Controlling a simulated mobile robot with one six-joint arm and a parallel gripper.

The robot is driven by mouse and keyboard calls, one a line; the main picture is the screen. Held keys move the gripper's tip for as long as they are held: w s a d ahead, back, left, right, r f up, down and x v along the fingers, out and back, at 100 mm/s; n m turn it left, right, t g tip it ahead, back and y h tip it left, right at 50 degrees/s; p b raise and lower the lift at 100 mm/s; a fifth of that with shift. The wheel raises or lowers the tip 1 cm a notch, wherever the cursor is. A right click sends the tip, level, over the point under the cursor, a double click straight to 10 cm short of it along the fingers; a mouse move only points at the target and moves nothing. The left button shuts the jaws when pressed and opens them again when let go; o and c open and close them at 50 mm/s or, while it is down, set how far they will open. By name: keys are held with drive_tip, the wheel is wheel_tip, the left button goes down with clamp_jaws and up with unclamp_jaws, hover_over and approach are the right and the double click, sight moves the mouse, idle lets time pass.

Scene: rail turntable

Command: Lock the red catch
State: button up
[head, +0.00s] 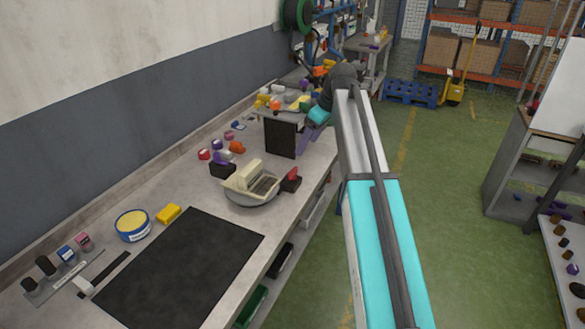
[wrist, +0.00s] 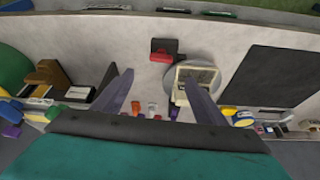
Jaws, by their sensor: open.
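The red catch (head: 292,174) sits on a dark block at the right edge of the round grey turntable (head: 249,201) on the bench. In the wrist view the red catch (wrist: 161,57) shows on its dark block, left of the turntable (wrist: 170,78). A cream rail piece (head: 243,178) lies on the turntable. My gripper (head: 314,134) is behind and above the catch in the head view. In the wrist view my gripper (wrist: 158,82) has its two purple fingers wide apart and empty. The catch shows beyond the fingertips, apart from them. Its exact lever position is too small to tell.
A second dark block (head: 222,171) with a purple part stands behind the turntable. Small red and orange pieces (head: 236,147) lie near the wall. A black mat (head: 180,268) covers the front bench.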

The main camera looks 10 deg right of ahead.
sight(293, 170)
drive_tip(key=shift+p+x, duration=1.7)
drive_tip(key=shift+x, duration=5.2)
drive_tip(key=shift+a, duration=0.15)
drive_tip(key=c, duration=1.1)
